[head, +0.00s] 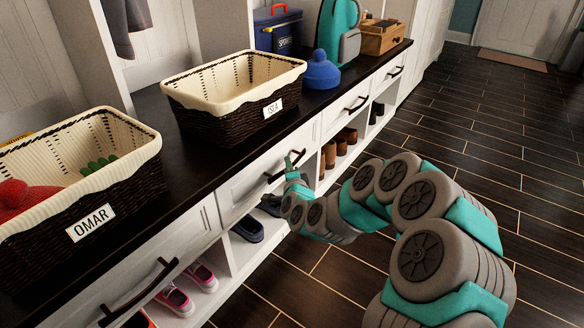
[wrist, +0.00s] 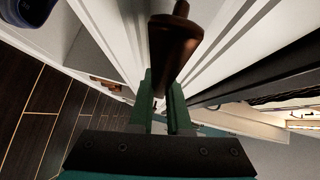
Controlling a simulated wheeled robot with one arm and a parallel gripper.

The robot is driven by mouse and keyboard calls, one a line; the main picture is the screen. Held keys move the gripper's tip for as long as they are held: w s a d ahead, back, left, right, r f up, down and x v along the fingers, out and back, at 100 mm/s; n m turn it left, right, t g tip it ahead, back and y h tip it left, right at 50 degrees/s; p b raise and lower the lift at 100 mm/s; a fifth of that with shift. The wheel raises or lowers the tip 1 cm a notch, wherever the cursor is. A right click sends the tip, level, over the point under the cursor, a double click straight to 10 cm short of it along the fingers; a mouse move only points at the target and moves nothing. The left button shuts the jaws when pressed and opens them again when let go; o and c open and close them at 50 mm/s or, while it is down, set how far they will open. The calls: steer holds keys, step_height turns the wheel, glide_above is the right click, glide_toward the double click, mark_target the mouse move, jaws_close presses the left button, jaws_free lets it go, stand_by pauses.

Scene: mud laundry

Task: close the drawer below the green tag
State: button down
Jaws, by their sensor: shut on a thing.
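A row of white drawers runs under the dark bench top. I cannot make out a green tag in either view. How far this drawer stands out is hard to tell, as my gripper covers part of it.
Wicker baskets labelled OMAR (head: 140,175) and ISLA (head: 225,118), a blue hat (head: 321,72), a teal backpack (head: 335,35) and a wooden box (head: 382,40) stand on the bench (head: 180,150). Open cubbies below hold shoes (head: 180,300). The dark tiled floor (head: 480,120) to the right is clear.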

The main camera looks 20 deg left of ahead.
steer(key=shift+a, duration=0.1)
steer(key=c, duration=0.9)
jaws_free()
steer(key=v, duration=0.8)
steer(key=shift+p, duration=0.35)
